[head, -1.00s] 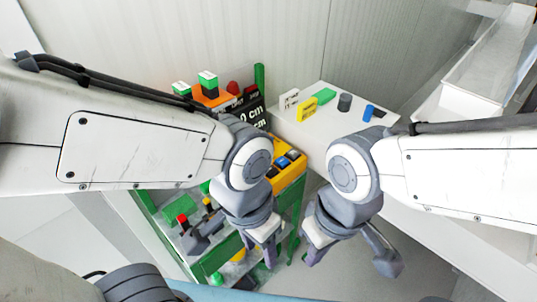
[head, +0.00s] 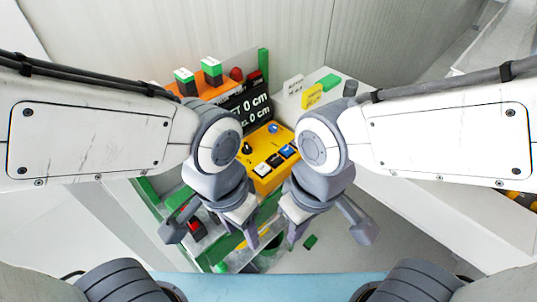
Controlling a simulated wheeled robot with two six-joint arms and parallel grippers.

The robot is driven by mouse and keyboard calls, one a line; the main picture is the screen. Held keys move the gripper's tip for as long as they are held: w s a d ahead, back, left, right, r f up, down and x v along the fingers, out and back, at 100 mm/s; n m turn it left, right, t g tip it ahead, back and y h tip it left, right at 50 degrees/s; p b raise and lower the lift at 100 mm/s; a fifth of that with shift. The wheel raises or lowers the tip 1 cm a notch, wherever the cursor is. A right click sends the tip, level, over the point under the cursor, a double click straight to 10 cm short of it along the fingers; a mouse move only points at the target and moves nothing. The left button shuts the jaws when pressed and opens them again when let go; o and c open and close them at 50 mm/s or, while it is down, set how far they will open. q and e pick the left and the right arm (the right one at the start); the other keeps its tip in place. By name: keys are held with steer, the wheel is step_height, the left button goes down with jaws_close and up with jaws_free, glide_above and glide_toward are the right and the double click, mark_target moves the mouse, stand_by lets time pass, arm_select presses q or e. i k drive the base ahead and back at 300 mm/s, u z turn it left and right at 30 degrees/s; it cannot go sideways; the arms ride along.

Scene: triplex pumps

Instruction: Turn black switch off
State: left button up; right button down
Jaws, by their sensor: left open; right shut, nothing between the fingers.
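A yellow control panel (head: 262,184) sits on the green-framed stand between my two arms. It carries a small black lever switch (head: 248,148), a blue knob (head: 272,128), and a row of white, black (head: 274,160) and blue (head: 287,151) rocker-like switches. I cannot tell the on or off position of the black ones. My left gripper (head: 252,228) is open and empty, pointing down in front of the panel's lower edge. My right gripper (head: 297,228) is shut and empty, to the right and in front of the panel. Neither visibly touches a switch.
A black display (head: 250,110) with white "0 cm" readings stands behind the panel. Orange housing with green-topped blocks (head: 211,68) is at the back left. A white table (head: 312,118) with a yellow sign (head: 312,95) and a green block (head: 328,80) is at the right.

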mark_target(246, 150)
steer(key=u, duration=0.8)
steer(key=k, duration=0.7)
steer(key=z, duration=0.5)
steer(key=i, duration=1)
